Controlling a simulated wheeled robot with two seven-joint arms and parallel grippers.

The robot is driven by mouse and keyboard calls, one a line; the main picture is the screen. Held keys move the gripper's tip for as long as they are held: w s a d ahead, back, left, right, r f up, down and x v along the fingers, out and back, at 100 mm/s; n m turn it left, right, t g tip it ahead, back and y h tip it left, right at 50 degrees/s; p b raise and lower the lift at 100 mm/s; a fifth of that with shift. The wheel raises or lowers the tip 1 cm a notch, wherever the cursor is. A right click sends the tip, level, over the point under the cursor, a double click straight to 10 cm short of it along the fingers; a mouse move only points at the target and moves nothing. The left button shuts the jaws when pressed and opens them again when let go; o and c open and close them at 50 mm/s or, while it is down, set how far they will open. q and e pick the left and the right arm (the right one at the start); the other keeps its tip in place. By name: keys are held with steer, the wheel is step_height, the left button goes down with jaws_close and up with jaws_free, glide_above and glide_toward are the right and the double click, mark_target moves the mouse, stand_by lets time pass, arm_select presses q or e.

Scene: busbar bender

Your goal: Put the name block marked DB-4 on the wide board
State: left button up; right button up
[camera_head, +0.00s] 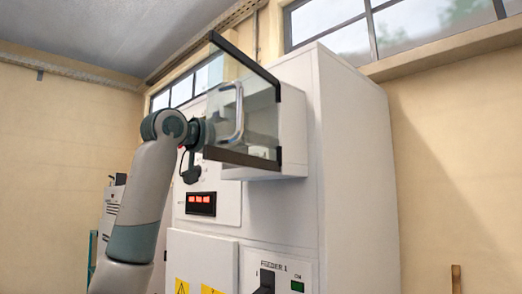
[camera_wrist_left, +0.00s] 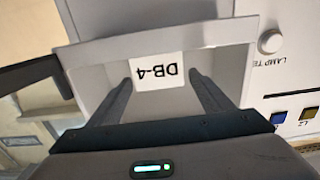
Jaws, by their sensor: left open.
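The name block marked DB-4 (camera_wrist_left: 160,72) is a white plate with black letters, upside down in the left wrist view. It is inside a pale, open-fronted box (camera_wrist_left: 88,80). My left gripper (camera_wrist_left: 161,80) is open and reaches into this box, with one dark finger on each side of the block. I cannot tell whether the fingers touch it. In the head view my left wrist is at the glass-doored box (camera_head: 292,125) high on the cabinet, and the fingers cannot be made out. The wide board is not identifiable in either view. My right gripper is not in view.
The tall white cabinet (camera_head: 350,170) carries a red display (camera_head: 201,204) and a FEEDER 1 switch (camera_head: 266,281). The box's dark-framed glass door (camera_head: 262,105) stands close to my left wrist. A round white knob (camera_wrist_left: 271,41) is beside the box in the wrist view.

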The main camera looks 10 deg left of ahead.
arm_select(q)
steer(key=b+v, duration=0.4)
steer(key=v, duration=0.7)
stand_by(0.9)
